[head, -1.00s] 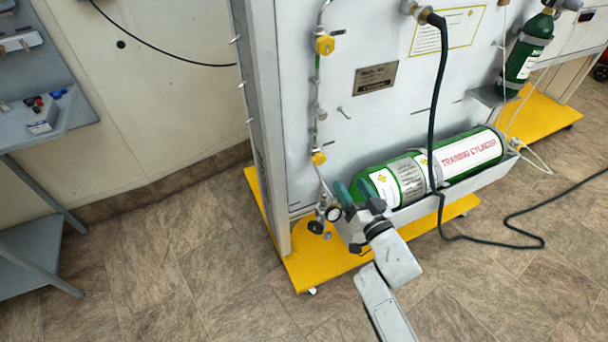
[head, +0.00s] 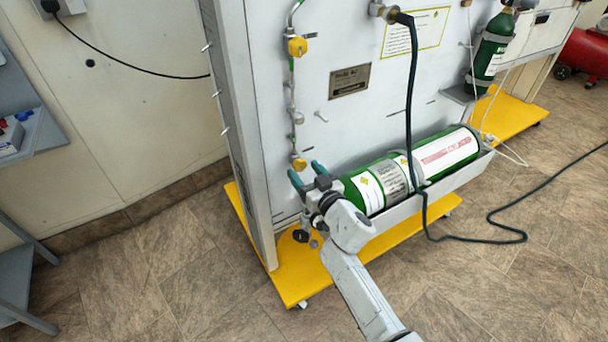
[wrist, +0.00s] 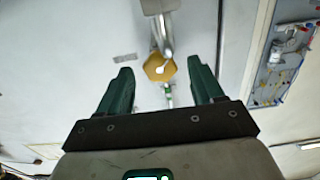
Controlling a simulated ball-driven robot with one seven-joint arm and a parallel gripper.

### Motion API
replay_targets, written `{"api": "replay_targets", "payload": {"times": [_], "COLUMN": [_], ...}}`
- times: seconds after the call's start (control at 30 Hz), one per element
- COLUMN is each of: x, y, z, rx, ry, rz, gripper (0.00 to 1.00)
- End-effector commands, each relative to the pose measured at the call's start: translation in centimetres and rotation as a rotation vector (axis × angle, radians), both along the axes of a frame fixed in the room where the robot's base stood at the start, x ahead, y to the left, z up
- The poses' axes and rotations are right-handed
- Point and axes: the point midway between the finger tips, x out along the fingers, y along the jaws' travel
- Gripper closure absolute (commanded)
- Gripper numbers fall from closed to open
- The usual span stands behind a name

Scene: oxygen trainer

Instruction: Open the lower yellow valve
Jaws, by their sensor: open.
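The lower yellow valve (head: 299,164) sits on a thin vertical pipe on the pale panel, above the left end of the green training cylinder (head: 434,163). My gripper (head: 305,171) is open, its two green fingers just below the valve in the head view and pointing up at the panel. In the wrist view, a yellow valve knob (wrist: 159,67), apparently the lower one, shows in the gap between the fingers (wrist: 161,76). It looks to be beyond the fingertips, and I see no contact. The upper yellow valve (head: 297,46) is higher on the same pipe.
A dark hose (head: 412,90) hangs down the panel to the right and runs onto the floor. The yellow base (head: 285,276) juts out below. A grey bench (head: 35,135) stands at the left. The tiled floor in front is open.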

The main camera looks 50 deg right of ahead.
Motion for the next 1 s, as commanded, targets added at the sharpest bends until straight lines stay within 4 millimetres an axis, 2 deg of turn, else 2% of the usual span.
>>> {"api": "replay_targets", "payload": {"times": [0.13,0.43,1.0], "x": [0.9,1.04,1.01], "y": [-0.23,-0.27,-0.27], "z": [-0.04,0.04,0.05], "rx": [0.0,0.001,0.001], "ry": [0.0,0.001,0.0], "rz": [0.0,0.0,0.0], "gripper": [0.33,0.33,0.88]}}
